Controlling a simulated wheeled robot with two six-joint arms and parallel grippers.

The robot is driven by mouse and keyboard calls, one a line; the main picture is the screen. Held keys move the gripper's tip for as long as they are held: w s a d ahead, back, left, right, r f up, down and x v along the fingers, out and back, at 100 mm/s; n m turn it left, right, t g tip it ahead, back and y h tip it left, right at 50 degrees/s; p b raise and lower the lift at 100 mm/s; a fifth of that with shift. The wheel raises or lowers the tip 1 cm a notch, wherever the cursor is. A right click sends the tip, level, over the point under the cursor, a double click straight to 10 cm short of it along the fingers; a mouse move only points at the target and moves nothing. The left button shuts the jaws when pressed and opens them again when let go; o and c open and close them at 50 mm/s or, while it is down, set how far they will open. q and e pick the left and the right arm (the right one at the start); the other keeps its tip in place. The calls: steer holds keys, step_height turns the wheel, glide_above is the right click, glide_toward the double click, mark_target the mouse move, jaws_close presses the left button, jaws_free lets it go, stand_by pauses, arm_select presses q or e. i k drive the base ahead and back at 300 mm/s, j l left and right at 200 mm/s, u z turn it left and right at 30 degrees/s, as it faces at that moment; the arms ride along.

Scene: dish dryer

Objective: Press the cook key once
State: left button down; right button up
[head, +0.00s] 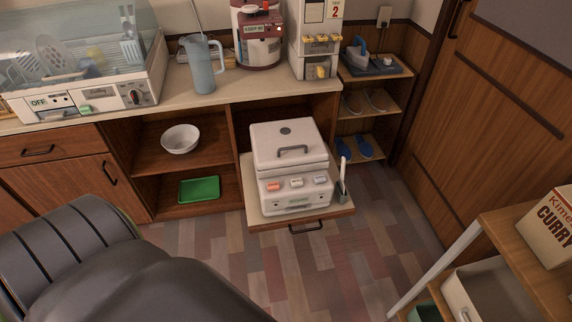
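A white rice cooker (289,150) with a closed lid and dark handle sits on a pulled-out wooden shelf (256,213) in the lower cabinet. Its front panel has an orange key (272,186) at the left and two pale keys, a middle key (296,183) and a right key (320,181). The lettering on the keys is too small to read, so I cannot tell for certain which is the cook key. Neither of my grippers is in view.
A rice paddle in a holder (342,190) stands at the shelf's right edge. The counter (250,84) above holds a dish dryer (85,70), a jug (203,65) and a red-and-white appliance (258,35). A side rack (525,255) stands lower right.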

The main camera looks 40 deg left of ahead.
mark_target(274, 185)
steer(key=u, duration=1.3)
